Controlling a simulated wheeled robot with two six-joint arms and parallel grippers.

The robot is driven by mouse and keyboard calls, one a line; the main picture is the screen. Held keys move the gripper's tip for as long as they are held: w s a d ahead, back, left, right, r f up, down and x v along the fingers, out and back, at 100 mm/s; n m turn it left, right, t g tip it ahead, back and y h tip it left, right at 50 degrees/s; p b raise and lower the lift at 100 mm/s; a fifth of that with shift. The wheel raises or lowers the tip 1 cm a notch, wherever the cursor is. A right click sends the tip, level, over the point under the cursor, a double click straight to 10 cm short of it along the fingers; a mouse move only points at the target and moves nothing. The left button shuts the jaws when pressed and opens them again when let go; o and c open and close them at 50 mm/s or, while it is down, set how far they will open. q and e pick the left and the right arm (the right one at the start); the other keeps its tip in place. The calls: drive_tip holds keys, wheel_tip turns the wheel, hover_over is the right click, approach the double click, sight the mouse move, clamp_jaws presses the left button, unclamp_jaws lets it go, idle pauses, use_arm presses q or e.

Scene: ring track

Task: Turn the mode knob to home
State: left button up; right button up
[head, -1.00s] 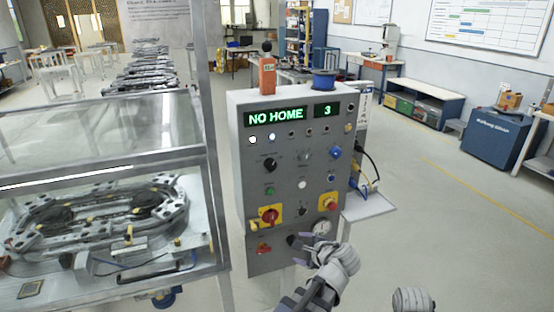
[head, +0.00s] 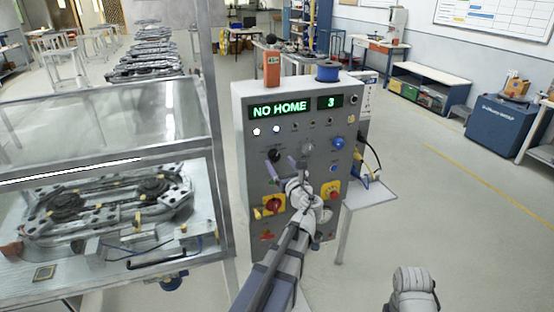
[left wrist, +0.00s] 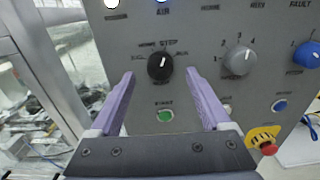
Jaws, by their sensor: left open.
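The mode knob is a round black knob (left wrist: 160,67) on the grey control panel (head: 240,140), with HOME and STEP printed above it. It also shows in the head view (head: 274,155). I cannot clearly read where its pointer stands. My left gripper (head: 283,166) is open in front of the panel, and in the left wrist view its purple fingers (left wrist: 160,73) stand one on each side of the knob, with a gap to it on both sides. The panel display (head: 281,109) reads NO HOME.
A grey numbered knob (left wrist: 239,60) and a blue knob (left wrist: 307,54) sit to the right. A green button (left wrist: 165,116) is just below the mode knob. A red-and-yellow switch (head: 273,204) is lower down. A glass-guarded ring track (head: 100,210) stands left.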

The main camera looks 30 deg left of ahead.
sight(276, 156)
use_arm(q)
drive_tip(key=shift+x, duration=1.9)
drive_tip(key=shift+s, duration=0.1)
drive_tip(key=shift+c, duration=0.2)
clamp_jaws()
